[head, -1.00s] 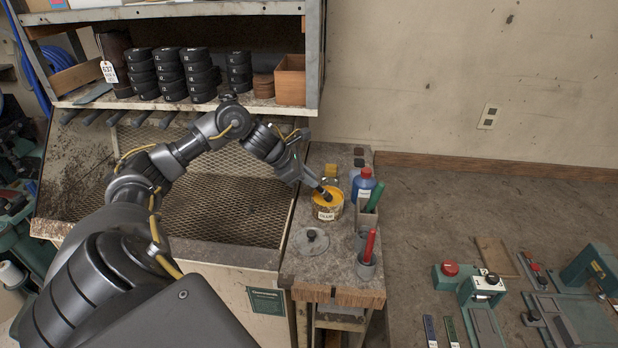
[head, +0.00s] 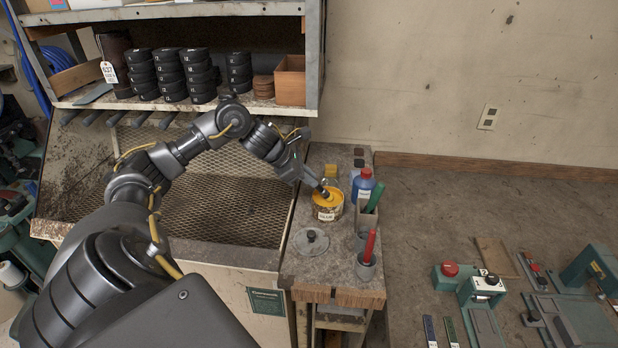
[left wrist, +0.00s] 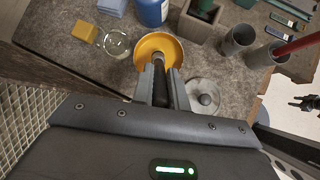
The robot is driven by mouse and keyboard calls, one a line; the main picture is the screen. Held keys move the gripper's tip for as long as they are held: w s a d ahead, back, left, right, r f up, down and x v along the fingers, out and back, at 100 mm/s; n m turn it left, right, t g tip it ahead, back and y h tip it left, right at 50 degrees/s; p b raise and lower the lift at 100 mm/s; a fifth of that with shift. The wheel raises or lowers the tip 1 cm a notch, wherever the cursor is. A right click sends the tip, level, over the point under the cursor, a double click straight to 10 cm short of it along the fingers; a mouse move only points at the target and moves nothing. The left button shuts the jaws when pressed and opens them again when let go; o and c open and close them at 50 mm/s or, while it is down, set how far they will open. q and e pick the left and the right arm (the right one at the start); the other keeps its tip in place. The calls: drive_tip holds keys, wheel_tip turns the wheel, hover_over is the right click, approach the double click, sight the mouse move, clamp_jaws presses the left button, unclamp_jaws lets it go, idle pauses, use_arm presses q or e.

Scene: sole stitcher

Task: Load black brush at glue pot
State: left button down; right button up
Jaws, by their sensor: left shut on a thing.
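The glue pot (head: 327,208) is a labelled pot with a yellow-orange inside, on the small bench. In the left wrist view its yellow rim (left wrist: 172,43) shows just past my fingertips. My left gripper (head: 313,184) is shut on the black brush (left wrist: 159,88), whose dark handle lies between the fingers. The brush's lower end reaches into the glue pot; its bristles are hidden there. The pot's grey lid (head: 311,242) with a dark knob lies on the bench beside it.
A blue bottle (head: 362,184) and a holder with a green handle (head: 375,197) stand right of the pot. A grey cup with a red handle (head: 369,246) stands nearer. A mesh-covered bin (head: 215,205) is at left, below a shelf of black rolls (head: 203,75).

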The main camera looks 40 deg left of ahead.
use_arm(q)
drive_tip(key=shift+r+p, duration=1.95)
drive_tip(key=shift+r, duration=1.2)
use_arm(e)
wheel_tip(320, 180, up, 4)
drive_tip(key=shift+r, duration=0.1)
